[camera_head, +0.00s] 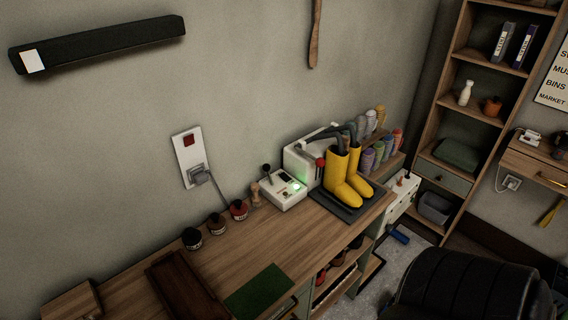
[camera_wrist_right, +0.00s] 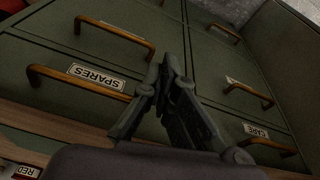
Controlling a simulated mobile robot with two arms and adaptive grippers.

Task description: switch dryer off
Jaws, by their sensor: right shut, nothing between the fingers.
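The boot dryer (camera_head: 302,158) is a white unit at the far right end of the wooden bench, against the wall. A pair of yellow boots (camera_head: 341,178) stands upright on a dark tray in front of it. A white control box (camera_head: 283,197) beside it has a dark-knobbed lever (camera_head: 267,172) and a glowing green light (camera_head: 296,187). A plug sits in the wall socket plate (camera_head: 188,150), and its cord runs down toward the bench. My right gripper (camera_wrist_right: 172,78) is shut and empty in the right wrist view, over green drawer fronts. Neither gripper shows in the head view.
Several small jars (camera_head: 216,223) line the bench back. A brown tray (camera_head: 186,290) and a green mat (camera_head: 258,291) lie nearer. A dark ribbed rounded shape (camera_head: 465,285) fills the lower right. Drawers with wooden handles (camera_wrist_right: 76,80), one labelled SPARES, lie close around the right gripper.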

